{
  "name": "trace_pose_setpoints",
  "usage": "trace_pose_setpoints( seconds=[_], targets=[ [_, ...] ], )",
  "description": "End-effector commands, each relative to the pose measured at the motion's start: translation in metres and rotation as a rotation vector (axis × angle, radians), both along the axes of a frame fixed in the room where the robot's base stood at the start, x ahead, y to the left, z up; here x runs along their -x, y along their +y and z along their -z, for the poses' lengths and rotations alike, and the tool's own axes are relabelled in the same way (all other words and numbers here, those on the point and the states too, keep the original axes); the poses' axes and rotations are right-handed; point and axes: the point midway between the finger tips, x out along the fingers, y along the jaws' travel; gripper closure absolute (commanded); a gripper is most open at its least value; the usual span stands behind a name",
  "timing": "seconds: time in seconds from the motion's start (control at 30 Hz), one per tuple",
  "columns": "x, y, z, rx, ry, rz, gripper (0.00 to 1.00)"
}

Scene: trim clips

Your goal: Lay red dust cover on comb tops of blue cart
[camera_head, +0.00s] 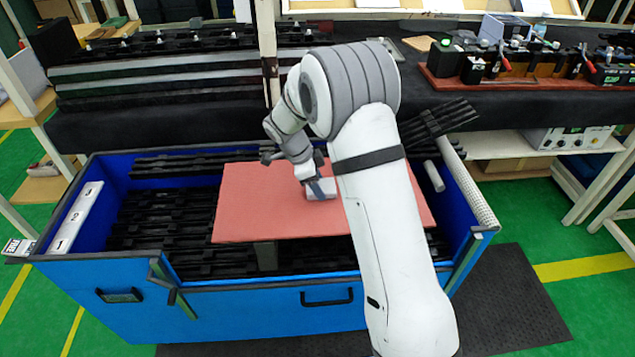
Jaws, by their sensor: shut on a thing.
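The red dust cover (270,205) is a flat reddish panel. It lies level over the middle and right of the blue cart (250,310), above rows of black combs (165,220). My gripper (320,190) is at the cover's upper middle, shut on it; the fingertips are partly hidden by my wrist. My white arm crosses in front and hides part of the cover's right side. I cannot tell whether the cover rests on the comb tops or is held just above them. Combs at the left and along the front stay uncovered.
A black-covered bench (150,128) with long dark strips stands behind the cart. Clamps on a red-brown board (530,82) are at the back right. A grey roll (465,180) lies along the cart's right wall. A dark mat (510,300) lies on the green floor.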

Motion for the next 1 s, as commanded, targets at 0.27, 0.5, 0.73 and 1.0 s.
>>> trace_pose_setpoints(
  seconds=[0.27, 0.5, 0.73, 1.0],
  targets=[
    [0.000, 0.000, 0.003, 0.000, -0.001, 0.000, 0.41],
    [0.000, 0.000, 0.004, 0.000, -0.001, 0.000, 0.21],
    [0.000, 0.000, 0.004, 0.000, 0.000, 0.000, 0.19],
    [-0.001, 0.011, -0.023, -0.001, -0.005, -0.001, 0.19]
  ],
)
